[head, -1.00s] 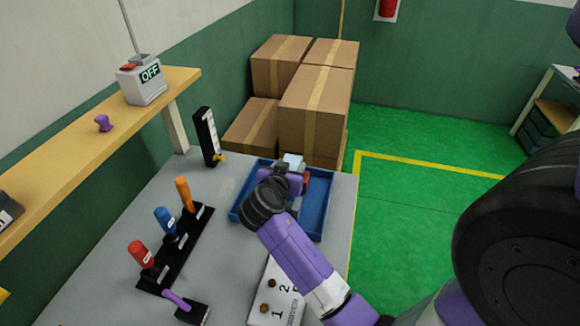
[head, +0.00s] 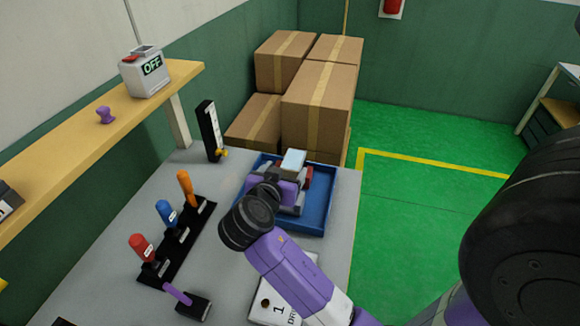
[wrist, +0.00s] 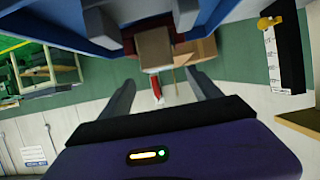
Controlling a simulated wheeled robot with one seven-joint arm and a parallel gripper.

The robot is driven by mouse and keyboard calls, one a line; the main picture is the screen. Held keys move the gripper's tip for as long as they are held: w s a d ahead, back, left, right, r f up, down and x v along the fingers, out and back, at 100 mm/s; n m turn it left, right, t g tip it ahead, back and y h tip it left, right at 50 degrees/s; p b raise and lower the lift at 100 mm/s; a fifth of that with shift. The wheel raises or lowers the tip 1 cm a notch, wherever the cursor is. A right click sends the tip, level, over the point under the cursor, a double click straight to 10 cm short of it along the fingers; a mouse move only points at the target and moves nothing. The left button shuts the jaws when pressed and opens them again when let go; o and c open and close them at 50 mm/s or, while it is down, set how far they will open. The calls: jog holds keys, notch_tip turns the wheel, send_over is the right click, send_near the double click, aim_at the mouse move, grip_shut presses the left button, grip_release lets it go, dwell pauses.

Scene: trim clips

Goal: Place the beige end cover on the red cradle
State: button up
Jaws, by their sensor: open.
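A block that looks beige-grey in the wrist view (wrist: 153,47) stands just beyond my fingertips; I take it as the end cover. In the head view a pale block (head: 293,161), probably the same one, sits high over the blue tray. Red pieces, likely the red cradle (head: 307,174), show beside and below it; red also shows beside the block in the wrist view (wrist: 128,40). The contact between block and cradle is partly hidden. My gripper (wrist: 164,88) is open with nothing between its fingers. In the head view my gripper (head: 292,190) is low over the tray.
The blue tray (head: 322,222) has raised walls around the cradle. A black rack with orange, blue and red handled tools (head: 186,240) stands left of my arm. A black upright gauge (head: 209,130) is behind it. Cardboard boxes (head: 318,105) are stacked beyond the table.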

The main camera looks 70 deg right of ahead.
jog(key=shift+v, duration=1.85)
jog(key=w+r+n+t, duration=0.2)
jog(key=w+n+t, duration=0.2)
jog(key=w, duration=0.2)
jog(key=w+a+f+n+t+y, duration=0.2)
jog(key=a+n+t+y, duration=0.55)
jog(key=a, duration=0.85)
jog(key=s+a+n+t+y, duration=0.3)
jog(key=s+a+n+t, duration=0.1)
jog(key=s+a, duration=0.55)
jog(key=s+a+f+n+g+y, duration=0.1)
jog(key=s+a+g+y, duration=0.1)
jog(key=s, duration=1.2)
jog(key=shift+s+a+y, duration=0.2)
jog(key=shift+s+y, duration=0.2)
jog(key=shift+y, duration=0.05)
